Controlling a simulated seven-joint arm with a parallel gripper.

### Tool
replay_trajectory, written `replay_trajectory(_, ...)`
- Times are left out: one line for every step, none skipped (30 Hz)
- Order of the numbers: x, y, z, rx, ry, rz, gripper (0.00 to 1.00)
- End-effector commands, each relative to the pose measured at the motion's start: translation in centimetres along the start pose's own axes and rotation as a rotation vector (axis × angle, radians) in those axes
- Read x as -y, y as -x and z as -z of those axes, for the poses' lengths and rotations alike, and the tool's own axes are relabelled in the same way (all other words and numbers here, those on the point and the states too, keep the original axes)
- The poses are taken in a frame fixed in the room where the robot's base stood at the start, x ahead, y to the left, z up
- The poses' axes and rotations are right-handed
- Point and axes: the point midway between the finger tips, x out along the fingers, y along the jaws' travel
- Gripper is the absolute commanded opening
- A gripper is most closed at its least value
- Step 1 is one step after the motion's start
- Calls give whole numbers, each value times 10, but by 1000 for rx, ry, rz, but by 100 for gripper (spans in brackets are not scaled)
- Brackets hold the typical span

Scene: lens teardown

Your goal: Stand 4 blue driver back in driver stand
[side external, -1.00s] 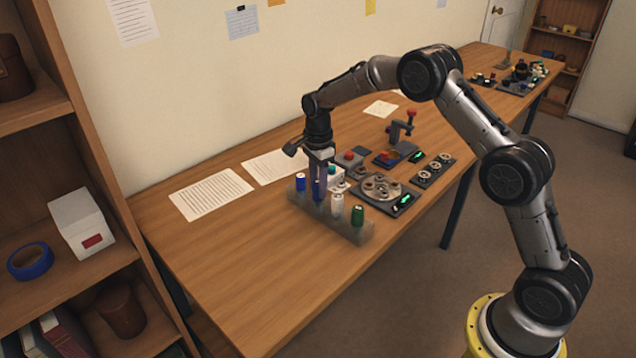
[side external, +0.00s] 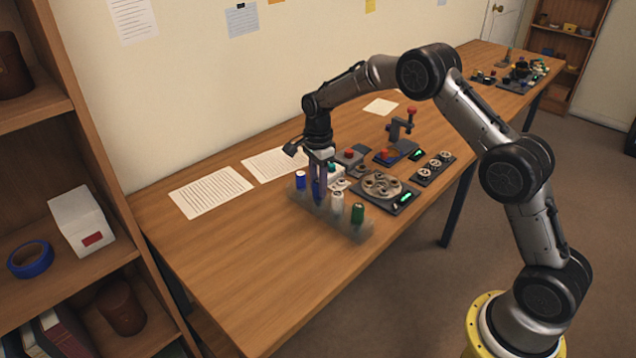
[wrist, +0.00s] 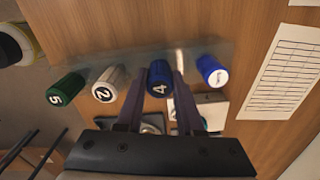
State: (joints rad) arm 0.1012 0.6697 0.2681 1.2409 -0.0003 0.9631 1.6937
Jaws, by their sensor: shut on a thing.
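The 4 blue driver (wrist: 159,78) is between my gripper's fingers, its handle marked with a white 4. My gripper (side external: 319,188) is shut on this handle and points down over the driver stand (side external: 345,229). The gripper also shows in the wrist view (wrist: 155,100). The stand is a translucent grey bar on the table. The 4 driver is upright in line with the other drivers, between another blue driver (side external: 300,180) and the white 2 driver (side external: 337,203). The fingers hide much of it, and I cannot tell how deep its shaft sits.
The green 5 driver (side external: 357,213) stands at the stand's right end. Behind the stand are a grey tray with round parts (side external: 382,187), a red-knobbed press (side external: 402,125) and several ringed parts (side external: 435,166). Paper sheets (side external: 210,191) lie to the left. The front of the table is clear.

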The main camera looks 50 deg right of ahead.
Motion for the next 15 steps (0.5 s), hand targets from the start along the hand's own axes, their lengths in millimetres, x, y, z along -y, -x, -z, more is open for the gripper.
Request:
replay_trajectory(0, 0, 0, 0, 0, 1, 0)
replay_trajectory(0, -1, 0, 0, 0, 1, 0)
replay_trajectory(0, -1, 0, 0, 0, 1, 0)
replay_trajectory(0, -2, 0, 0, 0, 0, 0)
replay_trajectory(0, -2, 0, 0, 0, 0, 0)
replay_trajectory(0, -2, 0, 0, 0, 0, 0)
replay_trajectory(0, -3, 0, 0, 0, 0, 0)
replay_trajectory(0, -3, 0, 0, 0, 0, 0)
replay_trajectory(0, -3, 0, 0, 0, 0, 0)
replay_trajectory(0, -4, 0, 0, 0, 0, 0)
replay_trajectory(0, -4, 0, 0, 0, 1, 42)
replay_trajectory(0, -4, 0, 0, 0, 1, 49)
replay_trajectory(0, -4, 0, 0, 0, 1, 54)
replay_trajectory(0, -4, 0, 0, 0, 0, 60)
replay_trajectory(0, -4, 0, 0, 0, 0, 67)
